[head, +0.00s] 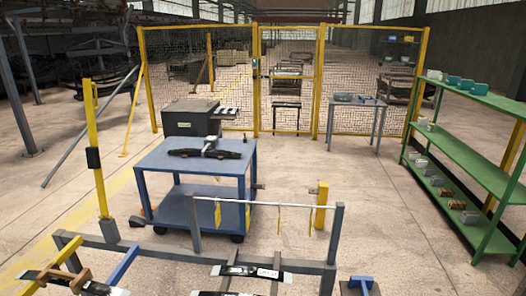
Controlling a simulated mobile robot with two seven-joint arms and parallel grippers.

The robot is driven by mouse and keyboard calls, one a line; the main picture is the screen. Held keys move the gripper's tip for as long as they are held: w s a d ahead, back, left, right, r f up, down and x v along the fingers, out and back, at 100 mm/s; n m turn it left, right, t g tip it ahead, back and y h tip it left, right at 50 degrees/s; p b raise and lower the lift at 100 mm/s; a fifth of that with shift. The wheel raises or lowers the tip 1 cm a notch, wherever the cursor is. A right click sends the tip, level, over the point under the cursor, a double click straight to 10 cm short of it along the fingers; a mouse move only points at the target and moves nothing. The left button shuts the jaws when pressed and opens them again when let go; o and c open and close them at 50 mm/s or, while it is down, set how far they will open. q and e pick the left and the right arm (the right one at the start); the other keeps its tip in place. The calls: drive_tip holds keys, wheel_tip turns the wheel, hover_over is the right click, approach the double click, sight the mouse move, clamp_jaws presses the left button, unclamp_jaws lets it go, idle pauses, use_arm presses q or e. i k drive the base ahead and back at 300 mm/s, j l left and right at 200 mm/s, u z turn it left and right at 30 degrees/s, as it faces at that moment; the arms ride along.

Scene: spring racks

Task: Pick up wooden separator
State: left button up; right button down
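No piece can be surely told as the wooden separator. Small brown and tan blocks (456,204) sit on the lower level of the green shelf (480,170) at the right, too small to tell if they are wood. Dark leaf springs with white labels (245,271) lie across a grey rack (300,264) at the bottom middle. More labelled strips (36,275) lie at the bottom left, partly cut off by the frame. Neither of my grippers can be made out in the head view.
A blue cart (165,160) with a dark curved part on top stands left of centre. A silver bar (265,204) spans the rack in front. A yellow-framed mesh fence (235,80) closes the back. Open floor lies between the cart and the green shelf.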

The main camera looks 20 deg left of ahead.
sight(54, 270)
drive_tip(key=u, duration=2.15)
drive_tip(key=i+j+z, duration=0.1)
drive_tip(key=j, duration=0.5)
drive_tip(key=i+j+z, duration=0.15)
drive_tip(key=j, duration=0.45)
drive_tip(key=i+j+z, duration=0.1)
drive_tip(key=j, duration=0.55)
drive_tip(key=i+j+z, duration=0.1)
drive_tip(key=j, duration=0.5)
